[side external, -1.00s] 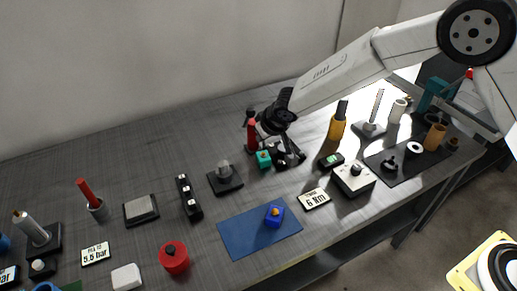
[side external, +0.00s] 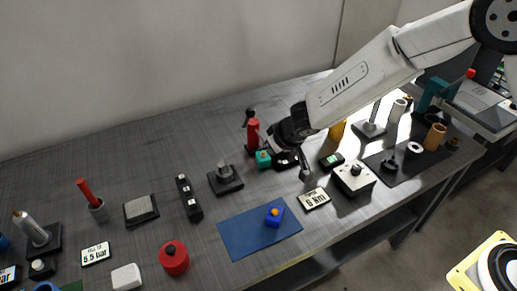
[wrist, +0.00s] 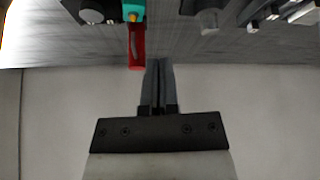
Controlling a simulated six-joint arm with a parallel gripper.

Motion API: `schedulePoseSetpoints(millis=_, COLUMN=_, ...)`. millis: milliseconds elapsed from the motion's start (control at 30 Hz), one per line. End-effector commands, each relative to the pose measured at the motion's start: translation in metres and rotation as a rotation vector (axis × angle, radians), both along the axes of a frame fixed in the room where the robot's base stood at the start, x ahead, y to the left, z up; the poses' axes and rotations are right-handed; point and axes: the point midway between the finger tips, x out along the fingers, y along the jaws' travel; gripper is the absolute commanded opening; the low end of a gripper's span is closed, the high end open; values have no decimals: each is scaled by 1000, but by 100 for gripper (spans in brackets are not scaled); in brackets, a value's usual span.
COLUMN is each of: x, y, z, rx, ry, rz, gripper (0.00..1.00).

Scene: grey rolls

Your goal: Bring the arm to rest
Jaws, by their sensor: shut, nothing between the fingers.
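My gripper (side external: 268,143) is at the end of the white arm, above the back middle of the table in the side view. Its fingers are shut with nothing between them. In the wrist view the two dark fingers (wrist: 158,72) lie together and point towards the table edge of the picture. A red upright object (side external: 253,133) with a teal block (side external: 263,159) stands near the fingertips in the side view. The red object also shows in the wrist view (wrist: 137,45), just beside the fingertips. I cannot tell how large the gap is.
A black base with a grey knob (side external: 225,178) stands left of the gripper. A white box (side external: 354,179) and a dark mat (side external: 385,175) are to the right. The table's back left is clear.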

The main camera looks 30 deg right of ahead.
Motion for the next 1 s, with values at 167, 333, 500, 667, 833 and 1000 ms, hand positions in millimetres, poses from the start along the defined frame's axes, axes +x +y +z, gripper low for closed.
schedulePoseSetpoints(millis=167, x=0, y=0, z=0, rx=0, ry=0, rz=0, gripper=0)
schedulePoseSetpoints(millis=333, x=0, y=-1, z=1, rx=0, ry=0, rz=0, gripper=0)
schedulePoseSetpoints(millis=500, x=-5, y=-13, z=6, rx=-9, ry=9, rz=-14, gripper=0)
schedulePoseSetpoints(millis=667, x=-21, y=-44, z=16, rx=-28, ry=39, rz=-48, gripper=0)
schedulePoseSetpoints(millis=833, x=-53, y=-88, z=30, rx=-51, ry=94, rz=-95, gripper=0)
schedulePoseSetpoints(millis=1000, x=-97, y=-130, z=42, rx=-60, ry=164, rz=-137, gripper=0)
